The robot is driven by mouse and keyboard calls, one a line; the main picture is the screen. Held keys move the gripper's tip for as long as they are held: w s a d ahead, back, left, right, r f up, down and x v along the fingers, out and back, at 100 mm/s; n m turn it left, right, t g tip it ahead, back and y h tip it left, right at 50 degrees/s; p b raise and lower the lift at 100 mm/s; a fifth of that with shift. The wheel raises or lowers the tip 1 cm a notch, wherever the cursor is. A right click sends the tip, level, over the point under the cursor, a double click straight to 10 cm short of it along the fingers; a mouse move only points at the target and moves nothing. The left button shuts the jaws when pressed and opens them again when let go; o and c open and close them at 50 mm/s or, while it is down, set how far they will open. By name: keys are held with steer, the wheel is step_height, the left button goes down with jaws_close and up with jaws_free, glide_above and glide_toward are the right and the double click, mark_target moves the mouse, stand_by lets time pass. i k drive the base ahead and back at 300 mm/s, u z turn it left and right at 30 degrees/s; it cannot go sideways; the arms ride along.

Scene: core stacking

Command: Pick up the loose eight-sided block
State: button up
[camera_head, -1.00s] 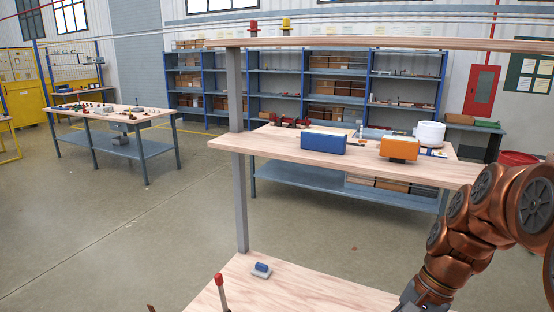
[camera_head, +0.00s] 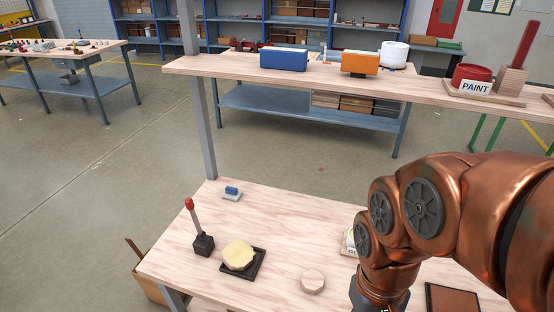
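A small pale pink wooden block (camera_head: 313,281) lies alone on the lower tabletop, near the bottom middle; it looks round or many-sided, and I cannot count its sides. A cream many-sided block (camera_head: 239,254) lies on a square black tray (camera_head: 258,268) to its left; its sides are also hard to count. My copper arm comes in from the right and reaches down, to the right of the pale block. Its grey end is cut off by the bottom edge, so my gripper's fingers are out of view.
A black stand with a red-tipped stick (camera_head: 204,243) and a small blue-topped block (camera_head: 232,192) stand on the lower tabletop (camera_head: 290,216). A white item (camera_head: 350,243) is partly behind my arm. A dark brown tray (camera_head: 452,300) lies lower right. An upper shelf (camera_head: 220,68) and its post rise behind.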

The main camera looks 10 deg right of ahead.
mark_target(312, 282)
steer(key=z, duration=0.55)
steer(key=k, duration=1.3)
steer(key=u, duration=0.35)
steer(key=i, duration=0.9)
steer(key=u, duration=0.7)
